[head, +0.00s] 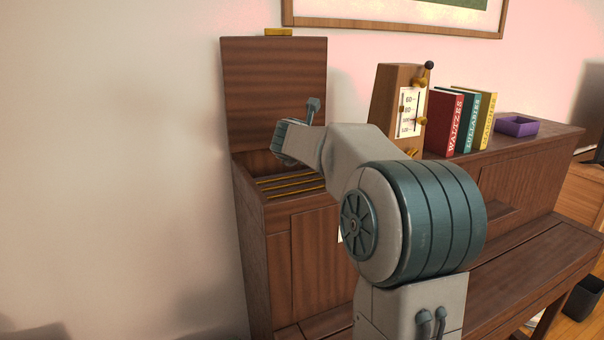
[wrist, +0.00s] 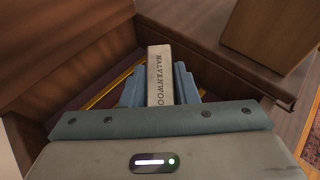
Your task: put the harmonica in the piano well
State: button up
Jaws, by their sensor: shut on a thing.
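The harmonica (wrist: 160,75) is a pale bar with dark lettering, seen in the wrist view between the blue fingers of my gripper (wrist: 160,88). My gripper is shut on it and holds it over the piano well. In the head view my arm hides the gripper's fingers and the harmonica. The open piano well (head: 292,186) shows gold rails inside, below my wrist. Its raised lid (head: 272,85) stands upright behind it. In the wrist view the well's gold rails (wrist: 107,88) show beside the fingers. I cannot tell the harmonica's height above the rails.
To the right on the piano top stand a wooden metronome (head: 388,95), a red book (head: 446,122), teal and yellow books, and a purple tray (head: 517,126). In the wrist view a wooden block-like base (wrist: 268,32) stands close to the well's right edge.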

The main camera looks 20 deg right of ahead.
jog(key=p, duration=0.3)
send_over(302, 182)
notch_tip(302, 182, down, 6)
jog(key=shift+d+r+b, duration=0.1)
jog(key=shift+b, duration=0.25)
notch_tip(302, 182, down, 5)
jog(key=shift+f, duration=0.15)
jog(key=shift+w+f, duration=0.15)
jog(key=shift+f, duration=0.05)
jog(key=o, duration=1)
jog(key=shift+r, duration=0.1)
jog(key=shift+b+v, duration=0.8)
jog(key=shift+v, duration=2.95)
